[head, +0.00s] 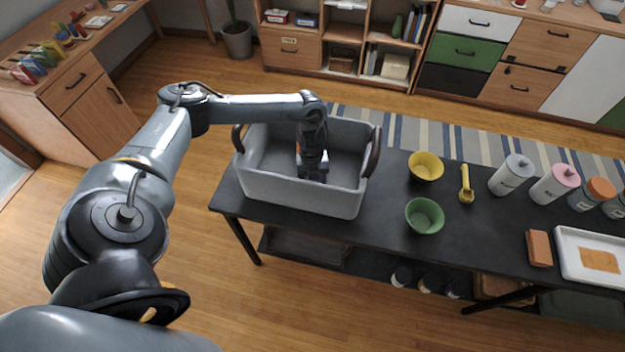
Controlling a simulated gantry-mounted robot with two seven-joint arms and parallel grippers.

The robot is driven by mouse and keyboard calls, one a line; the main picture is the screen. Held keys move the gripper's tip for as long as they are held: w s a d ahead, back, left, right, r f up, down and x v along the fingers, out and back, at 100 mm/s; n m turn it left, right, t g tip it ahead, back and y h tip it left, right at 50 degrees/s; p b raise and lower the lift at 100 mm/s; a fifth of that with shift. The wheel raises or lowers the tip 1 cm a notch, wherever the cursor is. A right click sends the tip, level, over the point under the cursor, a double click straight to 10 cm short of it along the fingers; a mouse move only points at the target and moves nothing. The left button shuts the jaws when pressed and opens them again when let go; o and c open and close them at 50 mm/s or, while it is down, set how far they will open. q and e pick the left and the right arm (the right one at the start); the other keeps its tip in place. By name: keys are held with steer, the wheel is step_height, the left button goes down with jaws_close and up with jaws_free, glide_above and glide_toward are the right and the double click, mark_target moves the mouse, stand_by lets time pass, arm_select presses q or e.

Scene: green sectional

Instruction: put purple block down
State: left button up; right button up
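My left arm comes in from the left, and its gripper (313,175) points down inside a grey bin (300,195) with brown handles on the dark table. The fingers are small and dark, and I cannot tell whether they are open or shut. A small pale bluish-purple patch (325,157) shows beside the gripper; it may be the purple block, mostly hidden behind the gripper. I cannot tell whether it is held or resting. A bit of orange shows at the gripper's left. My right gripper is not in view.
Right of the bin on the table (385,215) are a yellow bowl (426,167), a green bowl (424,216), a yellow scoop (466,184), several lidded canisters (512,174), a brown block (539,248) and a white tray (568,272). The bin walls surround the gripper.

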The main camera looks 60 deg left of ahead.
arm_select(q)
steer(key=o, duration=0.3)
steer(key=shift+r, duration=0.1)
step_height(320, 180, up, 12)
steer(key=a+p, duration=0.1)
steer(key=p, duration=0.2)
steer(key=shift+w+a, duration=0.2)
stand_by(0.4)
